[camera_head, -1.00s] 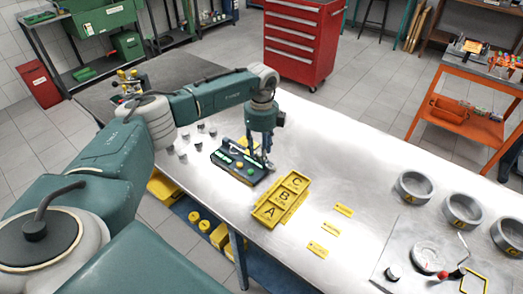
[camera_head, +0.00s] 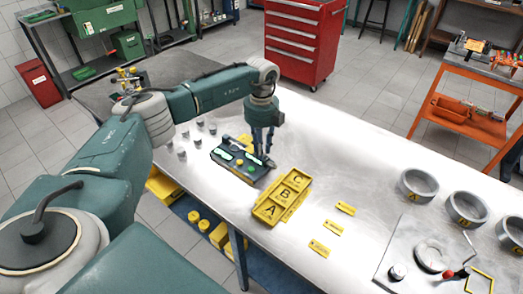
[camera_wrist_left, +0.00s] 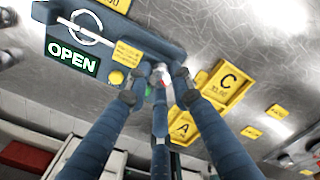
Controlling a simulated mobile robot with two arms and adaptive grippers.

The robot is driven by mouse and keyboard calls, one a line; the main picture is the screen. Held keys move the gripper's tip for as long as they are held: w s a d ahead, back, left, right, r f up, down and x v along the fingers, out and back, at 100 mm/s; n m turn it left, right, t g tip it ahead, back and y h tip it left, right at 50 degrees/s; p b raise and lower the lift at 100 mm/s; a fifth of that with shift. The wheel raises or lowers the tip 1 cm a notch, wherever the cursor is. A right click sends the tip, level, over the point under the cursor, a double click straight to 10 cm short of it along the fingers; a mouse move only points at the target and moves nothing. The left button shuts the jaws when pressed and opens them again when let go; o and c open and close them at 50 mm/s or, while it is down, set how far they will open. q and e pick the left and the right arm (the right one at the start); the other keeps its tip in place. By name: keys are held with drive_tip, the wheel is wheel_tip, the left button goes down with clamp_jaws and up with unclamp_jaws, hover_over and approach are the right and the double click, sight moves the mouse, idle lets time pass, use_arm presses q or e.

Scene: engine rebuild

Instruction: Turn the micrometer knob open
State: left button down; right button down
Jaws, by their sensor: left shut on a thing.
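The micrometer station is a dark blue-grey block (camera_head: 232,160) with a green OPEN label (camera_wrist_left: 73,58). It sits on the metal bench. My left gripper (camera_head: 264,155) comes down on the block's right end. In the left wrist view, the left gripper's fingers (camera_wrist_left: 158,84) close around a small pale knob with a red mark (camera_wrist_left: 161,70) at the block's edge. The fingers hide most of the knob, and I cannot tell how far it is turned. My right gripper is in neither view.
A yellow tray (camera_head: 305,181) with compartments A, B and C stands close to the right of the block. Several yellow tags (camera_head: 333,227) and grey rings (camera_head: 467,207) lie farther right. Small metal cylinders (camera_head: 181,153) stand to the left.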

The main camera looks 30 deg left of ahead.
use_arm(q)
drive_tip(key=m+b, duration=0.2)
drive_tip(key=m, duration=0.3)
drive_tip(key=shift+d+f+m, duration=0.1)
drive_tip(key=shift+m, duration=0.2)
drive_tip(key=m+b, duration=0.2)
drive_tip(key=m, duration=0.2)
drive_tip(key=m+b, duration=0.1)
drive_tip(key=m, duration=0.4)
drive_tip(key=shift+m, duration=0.4)
drive_tip(key=m+b, duration=0.1)
drive_tip(key=m, duration=0.3)
drive_tip(key=shift+a, duration=0.2)
drive_tip(key=c, duration=1.5)
unclamp_jaws()
drive_tip(key=shift+s+a+r, duration=0.1)
drive_tip(key=shift+r, duration=0.1)
wheel_tip(320, 180, up, 12)
